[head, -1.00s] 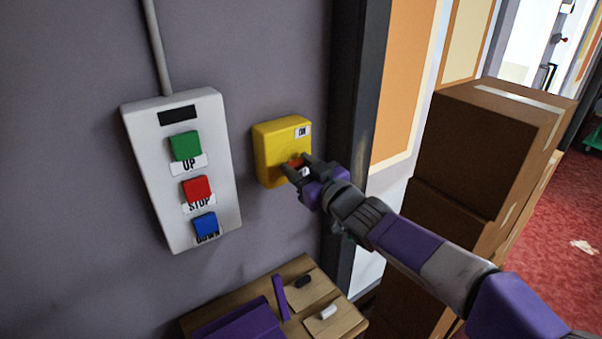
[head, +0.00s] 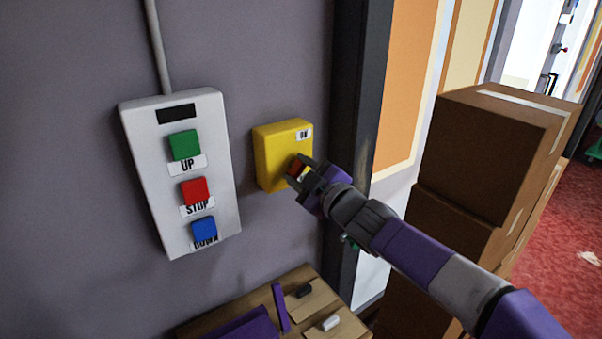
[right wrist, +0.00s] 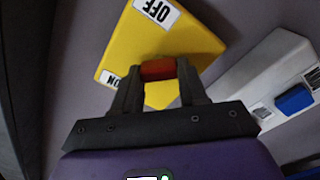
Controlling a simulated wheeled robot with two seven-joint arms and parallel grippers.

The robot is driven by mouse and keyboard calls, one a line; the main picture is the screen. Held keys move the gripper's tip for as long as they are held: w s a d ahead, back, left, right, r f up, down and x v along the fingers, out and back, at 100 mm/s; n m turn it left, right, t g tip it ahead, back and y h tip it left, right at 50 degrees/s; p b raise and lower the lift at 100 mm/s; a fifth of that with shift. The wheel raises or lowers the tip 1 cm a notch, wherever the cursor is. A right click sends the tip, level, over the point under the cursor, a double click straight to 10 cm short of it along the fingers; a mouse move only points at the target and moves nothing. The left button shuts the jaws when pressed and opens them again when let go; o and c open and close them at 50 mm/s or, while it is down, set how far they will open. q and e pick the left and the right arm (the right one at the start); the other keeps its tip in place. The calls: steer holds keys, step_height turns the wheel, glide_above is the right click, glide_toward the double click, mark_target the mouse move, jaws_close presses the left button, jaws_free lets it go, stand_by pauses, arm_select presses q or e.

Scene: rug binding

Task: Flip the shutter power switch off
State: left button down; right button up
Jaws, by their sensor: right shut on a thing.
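The shutter power switch is a yellow box (head: 272,148) on the grey wall, right of the white button panel. Its red lever (head: 296,168) sticks out toward the lower right of the box's face. An ON label (head: 304,134) is at the box's upper right. In the right wrist view the OFF label (right wrist: 157,11) shows at the opposite end. My right gripper (head: 299,169) is shut on the red lever, which also shows between the fingertips in the right wrist view (right wrist: 158,69). The lever's exact setting is hard to tell. My left gripper is out of view.
The white panel (head: 177,235) has green UP, red STOP and blue DOWN buttons. A dark door post (head: 352,130) stands close right of the switch. Stacked cardboard boxes (head: 490,150) are further right. A wooden surface (head: 350,328) with small items lies below.

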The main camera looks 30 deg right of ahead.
steer(key=shift+r, duration=0.2)
steer(key=o, duration=0.8)
steer(key=shift+c, duration=0.2)
steer(key=o, duration=0.3)
steer(key=shift+w+f, duration=0.15)
steer(key=s+p, duration=0.2)
steer(key=s, duration=0.5)
steer(key=shift+s+d, duration=0.25)
steer(key=shift+s, duration=0.1)
